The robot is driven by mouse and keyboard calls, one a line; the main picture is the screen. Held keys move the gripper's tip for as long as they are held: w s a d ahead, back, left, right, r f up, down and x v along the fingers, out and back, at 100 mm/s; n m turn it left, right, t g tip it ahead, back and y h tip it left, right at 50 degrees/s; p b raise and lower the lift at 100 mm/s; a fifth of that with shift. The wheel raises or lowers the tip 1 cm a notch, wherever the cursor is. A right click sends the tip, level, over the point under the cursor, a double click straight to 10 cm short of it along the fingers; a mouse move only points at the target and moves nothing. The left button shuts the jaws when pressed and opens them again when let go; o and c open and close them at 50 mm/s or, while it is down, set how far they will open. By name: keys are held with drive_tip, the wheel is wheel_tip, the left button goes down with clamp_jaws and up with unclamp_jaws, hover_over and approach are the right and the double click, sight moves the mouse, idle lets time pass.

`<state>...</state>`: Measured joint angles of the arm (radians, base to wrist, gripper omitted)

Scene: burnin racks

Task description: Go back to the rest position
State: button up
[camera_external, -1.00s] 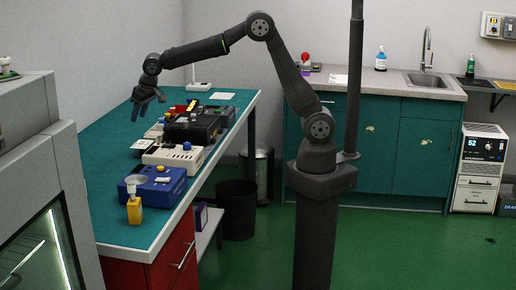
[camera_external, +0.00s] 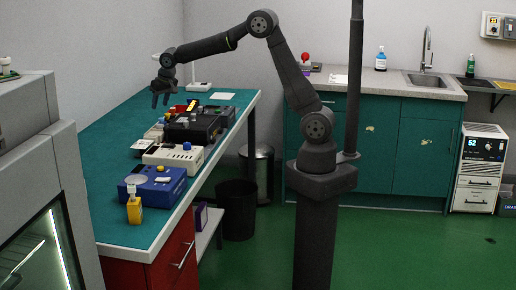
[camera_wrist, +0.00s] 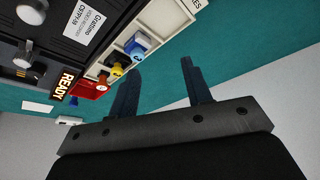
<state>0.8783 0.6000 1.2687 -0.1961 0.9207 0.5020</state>
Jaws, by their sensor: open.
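My gripper (camera_external: 160,100) is above the far part of the teal bench (camera_external: 112,222) in the external view, with its fingers pointing down. In the wrist view my gripper (camera_wrist: 158,85) shows two dark fingers spread apart with nothing between them. The fingers hang clear of the bench top and the devices, to the left of the black device (camera_external: 190,127).
In the wrist view, a READY sign (camera_wrist: 66,85) and coloured plugs (camera_wrist: 117,70) lie left of the fingers. A grey cabinet (camera_external: 25,105) stands at left.

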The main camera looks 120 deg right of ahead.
drive_tip(key=s+d+m, duration=0.1)
drive_tip(key=s+d, duration=0.3)
drive_tip(key=s, duration=0.3)
drive_tip(key=shift+s+d+f+m+g, duration=0.3)
drive_tip(key=shift+s, duration=0.05)
drive_tip(key=w+a+n, duration=0.2)
drive_tip(key=w+a, duration=0.4)
drive_tip(key=w, duration=0.2)
drive_tip(key=w+a+r+n+t, duration=0.1)
drive_tip(key=w+a+n, duration=0.1)
drive_tip(key=w+a, duration=0.4)
drive_tip(key=shift+w+a+r, duration=0.15)
drive_tip(key=shift+w+r, duration=0.05)
drive_tip(key=shift+w, duration=1.35)
